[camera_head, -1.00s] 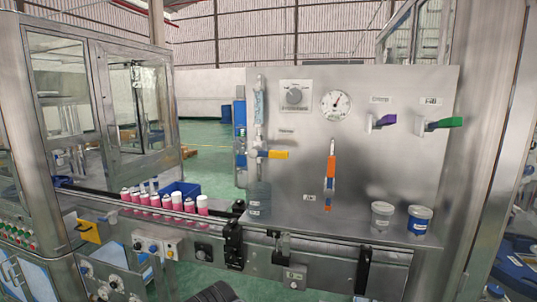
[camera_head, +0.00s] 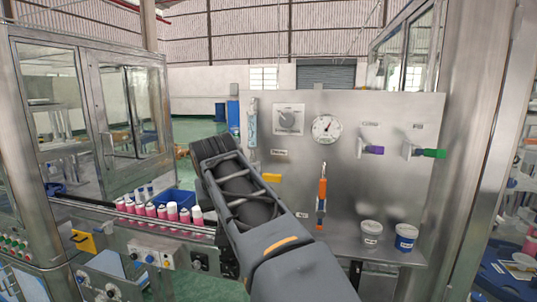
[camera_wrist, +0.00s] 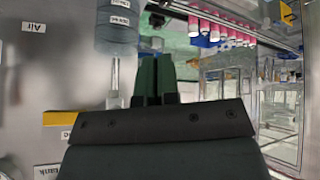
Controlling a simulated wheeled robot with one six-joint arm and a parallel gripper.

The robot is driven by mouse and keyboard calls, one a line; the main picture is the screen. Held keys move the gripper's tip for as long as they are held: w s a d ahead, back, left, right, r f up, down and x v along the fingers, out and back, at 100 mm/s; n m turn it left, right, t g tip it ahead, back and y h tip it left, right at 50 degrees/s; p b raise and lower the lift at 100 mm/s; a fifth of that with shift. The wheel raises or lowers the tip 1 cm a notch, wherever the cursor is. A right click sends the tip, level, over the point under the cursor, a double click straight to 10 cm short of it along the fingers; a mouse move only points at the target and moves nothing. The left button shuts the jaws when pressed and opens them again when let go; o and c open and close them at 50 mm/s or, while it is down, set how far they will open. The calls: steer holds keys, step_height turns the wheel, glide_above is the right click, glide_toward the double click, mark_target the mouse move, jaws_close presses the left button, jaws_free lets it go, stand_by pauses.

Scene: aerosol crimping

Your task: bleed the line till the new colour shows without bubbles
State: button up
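On the steel panel, the yellow valve handle (camera_head: 272,178) sticks out to the right, partly behind my arm. It also shows in the wrist view (camera_wrist: 72,118). A clear upright tube (camera_head: 252,118) is above it. A narrow tube with orange and blue sections (camera_head: 322,190) is mid-panel. The purple handle (camera_head: 374,150) and green handle (camera_head: 433,153) are at right. A grey-blue labelled jar (camera_wrist: 117,32) and a pale spout (camera_wrist: 114,78) show in the wrist view, left of my gripper (camera_wrist: 155,58). Its green fingers are together, with nothing seen between them.
Two small tubs, one plain (camera_head: 371,234) and one blue-labelled (camera_head: 405,238), stand on the ledge. Pink cans (camera_head: 161,211) line the conveyor at left, by a blue bin (camera_head: 178,199).

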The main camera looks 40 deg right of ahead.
mark_target(263, 175)
steer(key=s+d+r+m+h, duration=0.1)
steer(key=r, duration=0.3)
steer(key=s+d+r+m, duration=0.1)
steer(key=d+r, duration=0.1)
steer(key=r, duration=0.3)
steer(key=s+d+r+m+h+p, duration=0.1)
steer(key=r, duration=0.4)
steer(key=shift+s+d+r+m+h, duration=0.1)
steer(key=shift+d+r+m+h, duration=0.1)
steer(key=shift+m+h, duration=0.15)
jaws_close()
steer(key=s+r+m, duration=0.3)
steer(key=s+r, duration=0.1)
steer(key=r, duration=0.1)
steer(key=w+d+f, duration=0.3)
steer(key=d+f, duration=0.2)
steer(key=f, duration=0.6)
steer(key=shift+d+f+g+h+b, duration=0.3)
steer(key=shift+d+g+h+b, duration=0.05)
steer(key=shift+g+b, duration=0.05)
steer(key=shift+f, duration=0.1)
